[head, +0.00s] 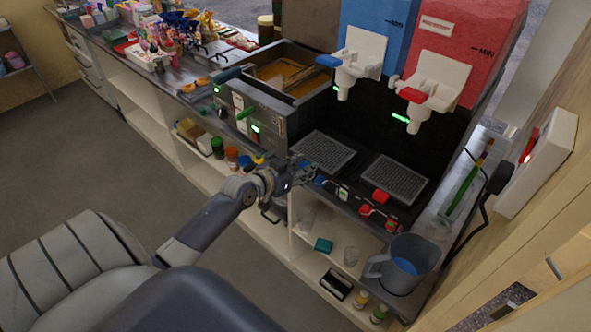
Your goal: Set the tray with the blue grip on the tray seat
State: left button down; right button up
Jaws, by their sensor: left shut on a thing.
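The tray with the blue grip (323,151) is a dark tray with a pale grate, below the blue dispenser. My left gripper (308,171) is at its near left corner, shut, apparently on the tray's grip, which the fingers mostly hide. The tray lies about level at the counter front; I cannot tell whether it rests in the tray seat or sits slightly above it, and the seat is hidden under it. My right gripper is not in view.
A matching tray with a red grip (397,178) lies to the right, below the red dispenser (455,45). The blue dispenser (375,30) stands behind. A fryer (290,75) is at left. A grey jug (410,262) stands at the right counter end. Small levers line the front edge.

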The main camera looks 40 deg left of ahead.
aim_at(310, 163)
pick_arm(q)
jog(key=w, duration=0.1)
jog(key=w+b, duration=0.1)
jog(key=w, duration=0.1)
jog(key=shift+w+d+f, duration=0.15)
jog(key=shift+w+f, duration=0.1)
jog(key=shift+w, duration=0.05)
jog(key=shift+w+f+b, duration=0.1)
jog(key=shift+w+b, duration=0.3)
jog(key=shift+b, duration=0.05)
jog(key=shift+w+f+b, duration=0.25)
jog(key=shift+w+b, duration=0.05)
jog(key=shift+w, duration=0.05)
jog(key=shift+b+x, duration=0.5)
jog(key=shift+x, duration=0.55)
jog(key=shift+d, duration=0.1)
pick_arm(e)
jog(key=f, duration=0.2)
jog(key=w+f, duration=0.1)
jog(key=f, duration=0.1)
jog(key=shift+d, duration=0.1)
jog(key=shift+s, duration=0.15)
pick_arm(q)
jog(key=shift+f, duration=0.15)
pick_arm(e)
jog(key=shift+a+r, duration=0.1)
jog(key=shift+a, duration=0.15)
pick_arm(q)
jog(key=c, duration=1.1)
grip_release()
